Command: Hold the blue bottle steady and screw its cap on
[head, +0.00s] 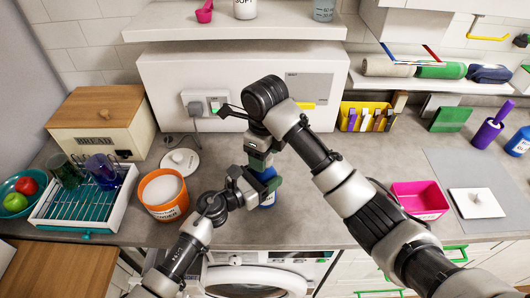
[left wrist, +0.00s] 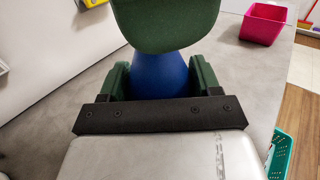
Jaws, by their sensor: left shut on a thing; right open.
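In the left wrist view, the green fingers are on either side of the blue bottle (left wrist: 160,76). My right gripper (head: 259,160) points down directly over the bottle and is open. A large dark green shape, apparently a right finger (left wrist: 166,22), covers the bottle's top in the left wrist view. I cannot make out the cap; the bottle's top is hidden behind the grippers in both views.
An orange powder tub (head: 163,195) stands left of my left gripper. A dish rack (head: 84,212) and bread box (head: 101,118) are farther left. A pink bin (head: 420,200) and grey mat (head: 462,175) are to the right. A dryer (head: 255,281) is below the counter edge.

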